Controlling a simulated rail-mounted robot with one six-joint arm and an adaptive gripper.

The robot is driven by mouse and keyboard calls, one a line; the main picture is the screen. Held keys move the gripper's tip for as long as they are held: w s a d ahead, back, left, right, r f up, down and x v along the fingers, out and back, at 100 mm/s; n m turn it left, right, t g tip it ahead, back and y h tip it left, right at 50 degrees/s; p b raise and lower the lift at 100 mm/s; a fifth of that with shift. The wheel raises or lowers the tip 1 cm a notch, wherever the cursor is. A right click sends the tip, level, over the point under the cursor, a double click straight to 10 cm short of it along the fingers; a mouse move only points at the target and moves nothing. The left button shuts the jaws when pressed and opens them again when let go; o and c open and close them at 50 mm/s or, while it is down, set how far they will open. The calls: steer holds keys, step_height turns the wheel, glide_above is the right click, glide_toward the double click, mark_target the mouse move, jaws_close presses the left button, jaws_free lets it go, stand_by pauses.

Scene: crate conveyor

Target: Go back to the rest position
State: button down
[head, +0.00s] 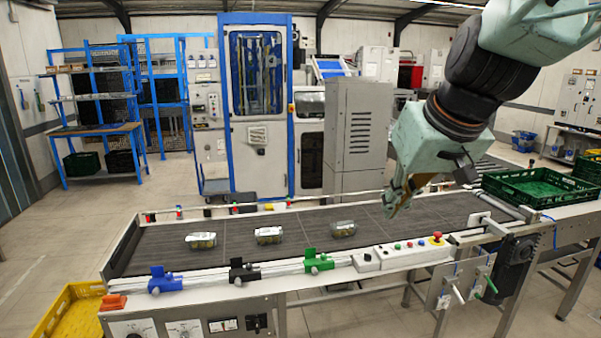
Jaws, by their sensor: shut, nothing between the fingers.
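My gripper (393,208) hangs above the right part of the conveyor belt (240,237), with its fingers pointing down and left. It is shut with nothing in it. My pale green arm reaches in from the upper right. Three small packs lie apart on the belt: a left pack (201,241), a middle pack (269,235) and a right pack (343,229). My gripper is to the right of the right pack and does not touch it.
A green crate (537,188) stands at the conveyor's right end. A yellow crate (72,314) is on the floor at the lower left. Blue, black and green sensor brackets line the belt's front rail. A grey cabinet (357,135) stands behind the belt.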

steer(key=s+d+f+m+g+b, duration=0.1)
steer(key=s+f+b, duration=0.2)
steer(key=s, duration=1.3)
steer(key=s+d+f+g+h+b, duration=0.1)
steer(key=s+f+b, duration=0.2)
steer(key=s, duration=1.3)
step_height(320, 180, down, 4)
steer(key=shift+r+m, duration=0.15)
steer(key=shift+m, duration=0.25)
steer(key=shift+d, duration=0.1)
